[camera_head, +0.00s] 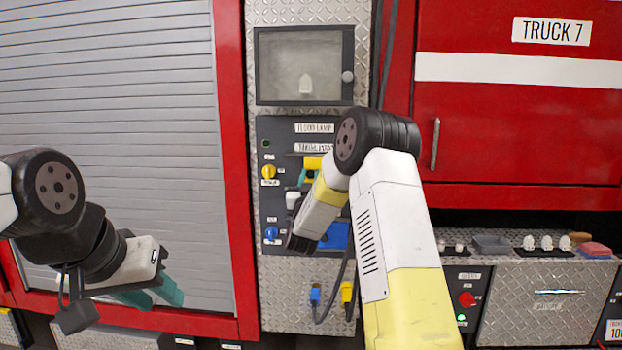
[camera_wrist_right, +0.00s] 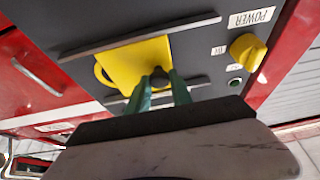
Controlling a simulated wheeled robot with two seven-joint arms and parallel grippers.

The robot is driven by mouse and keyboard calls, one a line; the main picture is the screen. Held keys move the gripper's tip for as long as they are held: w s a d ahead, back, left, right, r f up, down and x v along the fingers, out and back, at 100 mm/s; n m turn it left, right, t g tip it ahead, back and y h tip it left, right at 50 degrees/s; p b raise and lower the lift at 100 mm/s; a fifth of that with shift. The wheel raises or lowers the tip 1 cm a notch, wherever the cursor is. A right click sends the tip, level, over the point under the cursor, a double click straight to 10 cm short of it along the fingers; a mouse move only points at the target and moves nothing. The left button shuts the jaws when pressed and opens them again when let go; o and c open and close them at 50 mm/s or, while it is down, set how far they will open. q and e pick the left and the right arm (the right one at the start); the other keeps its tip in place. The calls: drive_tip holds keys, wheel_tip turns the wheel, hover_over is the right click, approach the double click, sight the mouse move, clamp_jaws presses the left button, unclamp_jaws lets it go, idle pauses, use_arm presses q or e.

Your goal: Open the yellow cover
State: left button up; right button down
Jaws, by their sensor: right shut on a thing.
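The yellow cover (camera_wrist_right: 130,62) lies against the dark panel between two grey rails in the right wrist view. In the head view only a small part of the yellow cover (camera_head: 312,162) shows, the rest being behind my right arm. My right gripper's teal fingers (camera_wrist_right: 159,82) are shut on a small dark knob at the cover's edge. The right gripper (camera_head: 306,176) is partly hidden by its own wrist in the head view. My left gripper (camera_head: 160,293) is at the lower left, empty, its teal fingers apart, in front of the grey shutter and far from the cover.
A yellow power knob (camera_wrist_right: 247,48) and a dark green button (camera_wrist_right: 235,82) sit beside the cover. A blue knob (camera_head: 271,233) and a blue cover (camera_head: 336,236) are lower on the panel. Blue and yellow plugs hang below. A glazed box (camera_head: 351,95) is above.

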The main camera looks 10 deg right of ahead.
drive_tip(key=a, duration=0.1)
drive_tip(key=w+a, duration=0.1)
drive_tip(key=a, duration=0.3)
drive_tip(key=shift+w+a, duration=0.25)
drive_tip(key=shift+w, duration=0.05)
drive_tip(key=c, duration=1.2)
unclamp_jaws()
drive_tip(key=shift+o, duration=0.2)
drive_tip(key=v, duration=0.8)
